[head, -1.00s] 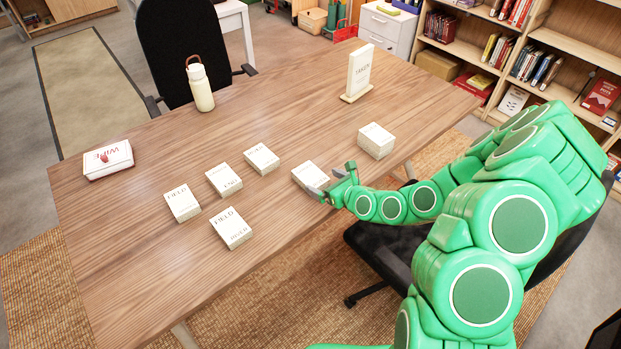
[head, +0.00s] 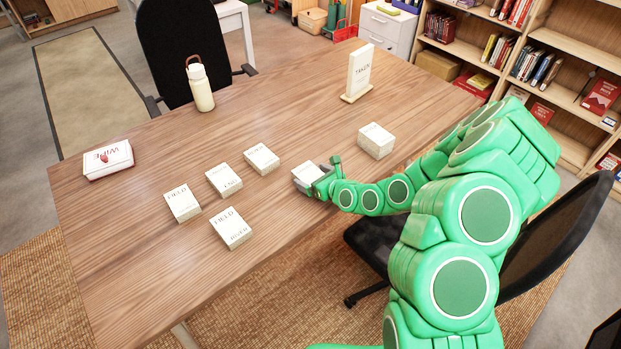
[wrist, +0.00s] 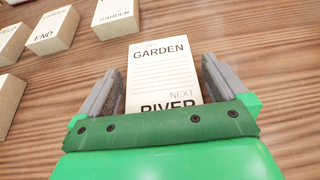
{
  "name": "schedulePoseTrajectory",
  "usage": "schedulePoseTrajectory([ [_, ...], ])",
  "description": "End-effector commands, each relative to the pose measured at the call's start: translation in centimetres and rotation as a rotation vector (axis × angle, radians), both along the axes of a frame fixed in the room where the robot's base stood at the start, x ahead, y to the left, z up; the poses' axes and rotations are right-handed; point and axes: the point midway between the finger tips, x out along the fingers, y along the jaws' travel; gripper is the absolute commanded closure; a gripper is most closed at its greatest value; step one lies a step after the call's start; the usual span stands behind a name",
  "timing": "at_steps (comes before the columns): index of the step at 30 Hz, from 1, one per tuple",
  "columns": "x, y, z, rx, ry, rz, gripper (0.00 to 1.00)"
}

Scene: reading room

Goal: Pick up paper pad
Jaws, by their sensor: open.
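A white paper pad (wrist: 160,65) printed GARDEN and RIVER lies on the table between my gripper's fingers in the wrist view. In the head view the same pad (head: 304,174) is partly hidden by my gripper (head: 322,176). My gripper also shows in the wrist view (wrist: 160,88), with one grey finger on each side of the pad. It is open, with a gap visible at each side of the pad's far part. The near end of the pad is hidden behind the green palm edge.
Several similar pads or blocks lie to the left, such as one marked END (head: 224,180). A taller stack (head: 376,141) stands to the right. A TAKEN sign (head: 358,72), a bottle (head: 200,87) and a WIPE box (head: 108,160) stand on the wooden table (head: 130,260). A black chair (head: 378,235) is at the near edge.

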Motion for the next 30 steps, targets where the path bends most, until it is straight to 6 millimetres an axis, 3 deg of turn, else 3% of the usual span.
schedulePoseTrajectory([
  [16,1.09,1.04,-0.54,0.000,-0.001,-0.001,0.00],
  [26,1.08,1.03,-0.55,0.000,-0.001,-0.001,0.49],
  [30,1.08,1.02,-0.53,0.000,-0.002,-0.001,0.51],
])
